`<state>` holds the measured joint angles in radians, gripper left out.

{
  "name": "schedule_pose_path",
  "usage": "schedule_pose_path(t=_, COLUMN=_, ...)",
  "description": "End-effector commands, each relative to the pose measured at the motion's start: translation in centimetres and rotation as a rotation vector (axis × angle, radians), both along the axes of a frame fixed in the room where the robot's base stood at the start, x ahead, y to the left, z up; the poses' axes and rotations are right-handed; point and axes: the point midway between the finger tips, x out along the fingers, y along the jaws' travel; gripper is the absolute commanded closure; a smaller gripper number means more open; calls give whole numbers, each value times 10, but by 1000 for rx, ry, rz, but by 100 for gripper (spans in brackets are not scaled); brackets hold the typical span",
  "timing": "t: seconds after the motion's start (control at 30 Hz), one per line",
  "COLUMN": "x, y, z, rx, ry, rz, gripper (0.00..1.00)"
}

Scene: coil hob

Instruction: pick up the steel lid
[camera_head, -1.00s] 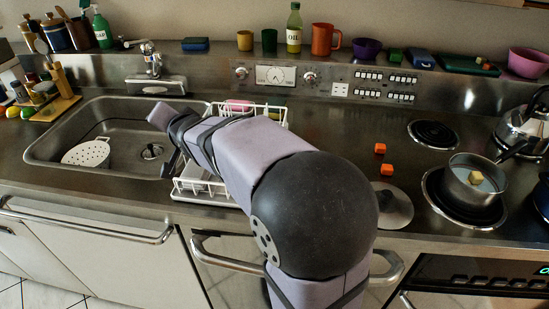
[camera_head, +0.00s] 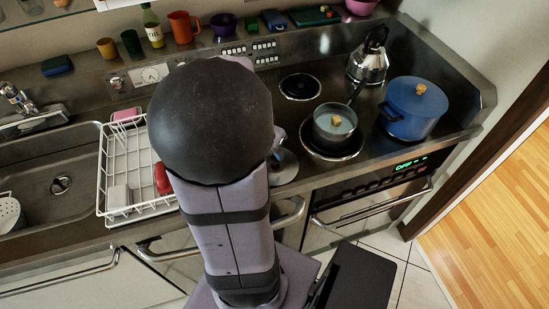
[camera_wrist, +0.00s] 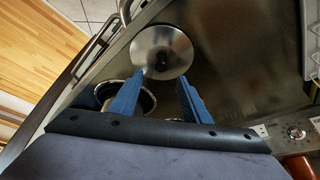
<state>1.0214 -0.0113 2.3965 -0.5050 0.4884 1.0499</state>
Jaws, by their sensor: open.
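The steel lid (camera_wrist: 176,42) is a round, shiny disc with a dark knob at its middle. It lies on the steel counter near the front edge. In the head view the lid (camera_head: 287,169) shows partly, beside my arm and left of the front coil. My gripper (camera_wrist: 160,78) shows in the wrist view as two blue fingers, spread apart with nothing between them. The fingertips appear over the lid's near edge, short of the knob. I cannot tell their height above it. In the head view my arm hides the gripper.
A saucepan (camera_head: 325,131) with a yellow block inside stands on the front coil, close to the lid. A blue pot (camera_head: 408,112) and a kettle (camera_head: 368,65) stand farther right. A white dish rack (camera_head: 128,165) is left of my arm. A rear coil (camera_head: 300,87) is bare.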

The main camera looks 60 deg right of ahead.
Motion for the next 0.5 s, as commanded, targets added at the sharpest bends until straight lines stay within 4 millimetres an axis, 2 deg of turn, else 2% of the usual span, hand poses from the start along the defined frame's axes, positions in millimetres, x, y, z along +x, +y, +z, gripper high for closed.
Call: schedule_pose_path(t=0.5, x=-1, y=-8, z=-21, rx=1, ry=0, rz=-1, gripper=57)
